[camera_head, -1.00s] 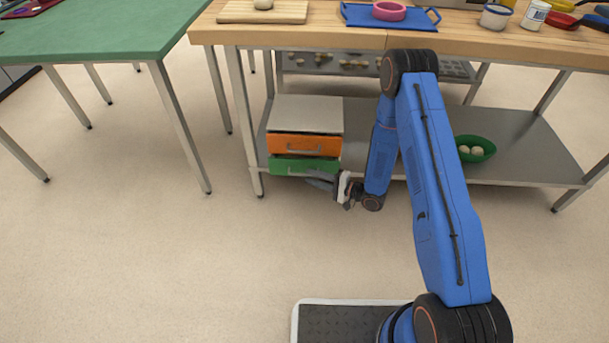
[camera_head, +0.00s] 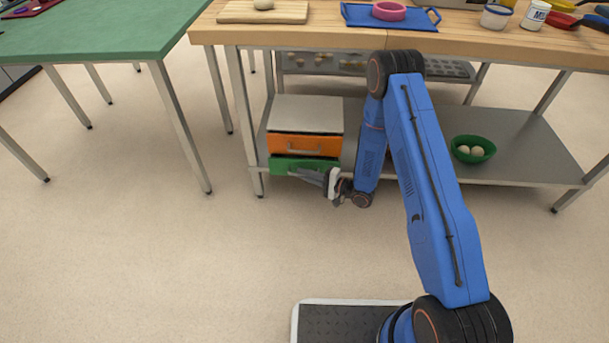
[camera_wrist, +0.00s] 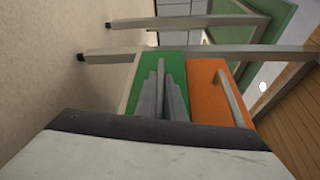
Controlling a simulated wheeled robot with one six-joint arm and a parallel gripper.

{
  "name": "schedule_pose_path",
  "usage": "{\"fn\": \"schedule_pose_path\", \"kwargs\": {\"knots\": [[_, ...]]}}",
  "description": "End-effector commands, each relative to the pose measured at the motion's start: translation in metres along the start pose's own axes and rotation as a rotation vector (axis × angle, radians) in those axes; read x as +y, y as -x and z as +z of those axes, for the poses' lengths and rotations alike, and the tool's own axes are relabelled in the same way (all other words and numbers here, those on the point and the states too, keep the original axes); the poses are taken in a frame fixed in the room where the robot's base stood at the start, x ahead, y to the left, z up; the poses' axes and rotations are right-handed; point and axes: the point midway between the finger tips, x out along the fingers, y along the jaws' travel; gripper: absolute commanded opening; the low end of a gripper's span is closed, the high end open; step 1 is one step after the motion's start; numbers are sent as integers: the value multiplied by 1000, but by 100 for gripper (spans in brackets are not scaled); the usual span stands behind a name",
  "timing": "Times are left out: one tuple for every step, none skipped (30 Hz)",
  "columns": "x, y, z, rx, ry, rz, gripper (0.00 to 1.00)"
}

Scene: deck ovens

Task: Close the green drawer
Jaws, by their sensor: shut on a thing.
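The green drawer (camera_head: 285,163) is the lower drawer of a small grey-topped cabinet on the steel shelf under the wooden bench. Its front sits close beneath the orange drawer front, and I cannot tell how far it sticks out. My gripper (camera_head: 301,173) is at this front, reaching in from the right. In the wrist view the green front (camera_wrist: 178,67) lies just beyond my grey fingers (camera_wrist: 163,92). My gripper is shut on the drawer's grey handle, which the fingers largely hide.
The orange drawer (camera_head: 290,146) with its bar handle is directly above. A table leg (camera_head: 243,125) stands just left of the cabinet. A green bowl (camera_head: 473,158) with pale round items is on the shelf to the right. The floor in front is clear.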

Motion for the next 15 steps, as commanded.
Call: {"fn": "schedule_pose_path", "kwargs": {"knots": [[0,-1,-2,0,0,0,0],[0,-2,-4,0,1,0,0],[-1,-3,-8,0,1,0,0],[-2,-5,-12,0,1,0,0],[-3,-7,-16,0,1,0,0],[-4,-9,-22,0,2,0,0],[-6,-11,-27,1,2,0,0],[-7,-13,-32,1,2,-1,0],[-8,-14,-36,1,1,0,0],[-8,-15,-38,1,0,1,0],[-8,-16,-40,2,0,2,0],[-8,-16,-40,2,0,2,0],[-8,-16,-40,2,0,2,0],[-8,-16,-40,3,0,2,0],[-8,-16,-40,3,1,1,0]]}}
